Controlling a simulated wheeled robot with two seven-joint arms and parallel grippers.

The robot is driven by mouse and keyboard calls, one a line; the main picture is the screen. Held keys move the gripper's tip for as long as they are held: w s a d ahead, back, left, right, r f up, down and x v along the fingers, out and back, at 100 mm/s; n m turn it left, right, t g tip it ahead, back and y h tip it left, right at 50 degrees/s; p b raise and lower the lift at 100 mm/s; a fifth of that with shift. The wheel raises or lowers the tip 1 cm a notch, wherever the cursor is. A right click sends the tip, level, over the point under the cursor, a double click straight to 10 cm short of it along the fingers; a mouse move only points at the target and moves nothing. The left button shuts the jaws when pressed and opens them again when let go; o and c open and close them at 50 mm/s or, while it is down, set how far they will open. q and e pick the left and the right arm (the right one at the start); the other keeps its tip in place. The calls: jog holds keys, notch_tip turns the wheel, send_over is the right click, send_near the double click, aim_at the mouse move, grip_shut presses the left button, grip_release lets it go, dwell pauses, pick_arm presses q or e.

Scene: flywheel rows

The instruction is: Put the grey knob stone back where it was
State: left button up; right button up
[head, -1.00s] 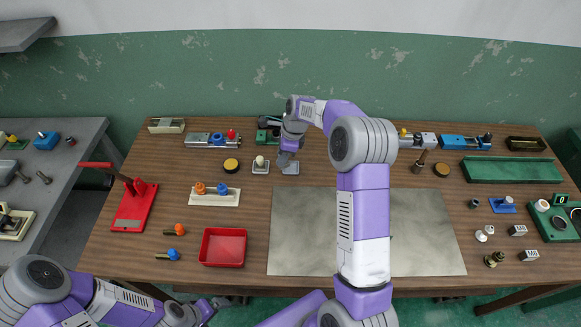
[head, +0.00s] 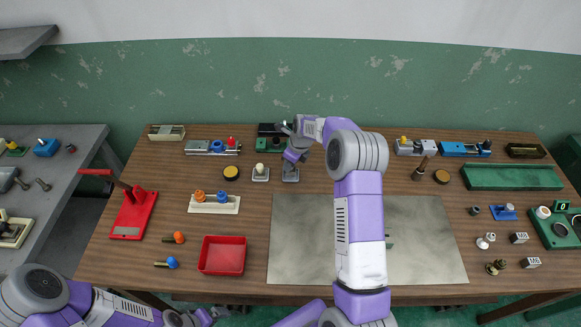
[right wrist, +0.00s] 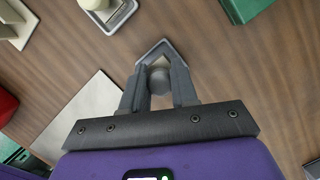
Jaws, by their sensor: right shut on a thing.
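My right gripper (head: 290,164) is over a small grey base (head: 290,176) at the back middle of the table. In the right wrist view its fingers (right wrist: 159,88) are shut on the round grey knob stone (right wrist: 159,78). The grey base (right wrist: 166,48) shows just beyond and around the stone; I cannot tell whether the stone touches it. In the head view the stone is hidden by the gripper. My left gripper (head: 204,316) is low at the front edge, and its jaws are unclear.
A cream knob (head: 260,168) stands on a similar base just left. A green device (head: 268,145) is close behind. A grey mat (head: 300,255) and a red tray (head: 222,270) lie nearer the front.

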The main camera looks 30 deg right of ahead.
notch_tip(320, 180, down, 2)
jog(key=shift+f, duration=0.1)
jog(key=shift+f, duration=0.15)
jog(key=o, duration=0.9)
jog(key=shift+o, duration=0.2)
jog(key=shift+r, duration=0.3)
jog(key=p+v, duration=0.1)
jog(key=v, duration=1)
jog(key=shift+r, duration=0.4)
